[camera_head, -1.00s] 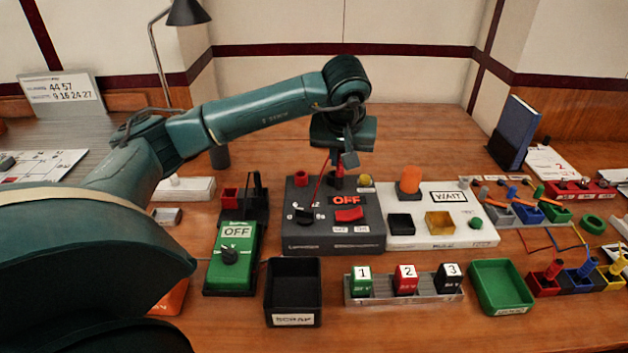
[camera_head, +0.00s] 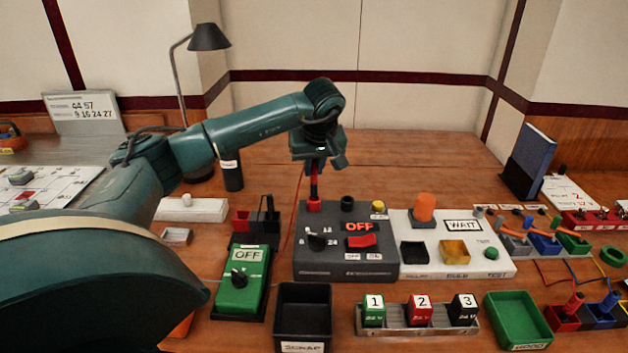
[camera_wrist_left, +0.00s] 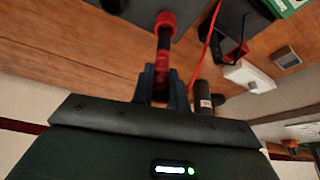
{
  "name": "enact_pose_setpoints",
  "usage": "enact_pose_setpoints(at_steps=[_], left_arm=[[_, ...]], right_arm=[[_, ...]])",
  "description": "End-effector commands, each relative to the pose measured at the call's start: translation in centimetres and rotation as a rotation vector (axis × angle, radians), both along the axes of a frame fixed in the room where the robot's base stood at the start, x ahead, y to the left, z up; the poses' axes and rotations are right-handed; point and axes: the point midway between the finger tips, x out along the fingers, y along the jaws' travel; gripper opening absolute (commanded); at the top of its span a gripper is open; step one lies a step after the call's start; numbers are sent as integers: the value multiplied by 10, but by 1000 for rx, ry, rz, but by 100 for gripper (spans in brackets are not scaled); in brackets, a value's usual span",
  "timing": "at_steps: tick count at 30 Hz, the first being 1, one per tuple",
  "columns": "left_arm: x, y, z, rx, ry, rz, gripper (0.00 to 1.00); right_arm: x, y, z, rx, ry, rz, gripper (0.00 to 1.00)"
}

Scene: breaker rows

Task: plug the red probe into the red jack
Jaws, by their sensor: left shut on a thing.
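My left gripper (camera_head: 315,163) is shut on the red probe (camera_head: 314,186), a dark and red stick pointing down with a red wire. The probe's lower end is at the red jack (camera_head: 313,206), at the back left of the dark grey unit (camera_head: 345,262). In the left wrist view the probe (camera_wrist_left: 163,60) runs from the fingers (camera_wrist_left: 162,85) to the red jack (camera_wrist_left: 166,22) and lines up with it. The two seem to touch; how deep the tip sits is hidden. My right gripper is not in view.
A black jack (camera_head: 347,203) and a yellow one (camera_head: 378,207) stand right of the red jack. The unit has a dial (camera_head: 317,241) and a red switch (camera_head: 361,241) by an OFF display. A green OFF box (camera_head: 241,281) stands left.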

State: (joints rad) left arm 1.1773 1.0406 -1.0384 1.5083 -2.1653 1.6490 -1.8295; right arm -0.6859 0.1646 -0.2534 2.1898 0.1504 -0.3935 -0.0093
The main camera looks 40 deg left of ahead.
Motion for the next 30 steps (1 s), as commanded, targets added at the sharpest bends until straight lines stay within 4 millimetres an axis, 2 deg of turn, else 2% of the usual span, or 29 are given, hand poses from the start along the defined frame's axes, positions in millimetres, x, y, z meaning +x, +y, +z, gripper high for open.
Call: enact_pose_setpoints(at_steps=[6, 18, 19, 26, 30], left_arm=[[-1, 0, -31, 0, 3, 0, 0], [0, 0, -37, 0, 0, -1, 0], [0, 0, -37, 0, 0, -1, 17], [0, 0, -36, 0, 0, -1, 36], [0, 0, -36, -1, 1, -1, 37]], right_arm=[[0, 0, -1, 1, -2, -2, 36], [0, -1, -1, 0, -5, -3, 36], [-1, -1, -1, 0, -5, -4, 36], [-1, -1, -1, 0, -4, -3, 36], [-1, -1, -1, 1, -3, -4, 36]])
